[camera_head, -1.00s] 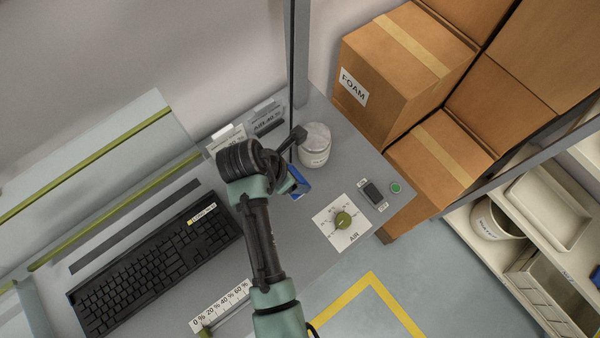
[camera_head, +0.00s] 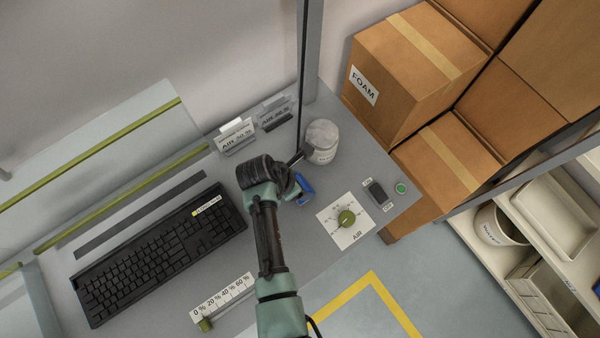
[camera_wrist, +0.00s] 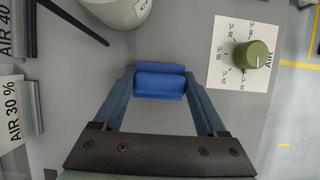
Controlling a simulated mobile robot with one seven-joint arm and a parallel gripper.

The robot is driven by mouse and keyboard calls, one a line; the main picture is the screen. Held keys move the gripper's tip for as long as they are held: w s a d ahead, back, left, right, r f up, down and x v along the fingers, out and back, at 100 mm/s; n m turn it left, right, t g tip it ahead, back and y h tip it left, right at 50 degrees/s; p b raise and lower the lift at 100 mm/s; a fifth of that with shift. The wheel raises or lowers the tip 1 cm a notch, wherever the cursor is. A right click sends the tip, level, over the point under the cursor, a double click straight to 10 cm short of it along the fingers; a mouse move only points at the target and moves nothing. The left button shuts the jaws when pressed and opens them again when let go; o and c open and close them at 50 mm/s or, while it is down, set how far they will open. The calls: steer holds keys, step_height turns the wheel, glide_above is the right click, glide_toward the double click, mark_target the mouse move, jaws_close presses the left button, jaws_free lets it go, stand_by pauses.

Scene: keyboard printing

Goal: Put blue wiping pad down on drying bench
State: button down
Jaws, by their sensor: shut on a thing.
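The blue wiping pad (camera_wrist: 159,82) is between the fingertips of my gripper (camera_wrist: 160,80) in the wrist view, with a finger against each side. My gripper is shut on it. In the head view the blue pad (camera_head: 305,189) shows only partly beside my wrist, which hides the fingers. The pad is over the grey bench top (camera_head: 290,238), between the white container and the AIR dial. I cannot tell whether it touches the bench.
A white container (camera_head: 321,142) with a dark rod beside it stands behind the pad. The AIR dial (camera_head: 346,218) and a small switch (camera_head: 376,192) are to its right. A black keyboard (camera_head: 160,255) lies left. AIR label holders (camera_head: 235,138) stand at the back.

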jaws_free()
steer(key=shift+r, duration=0.2)
steer(key=v, duration=1.2)
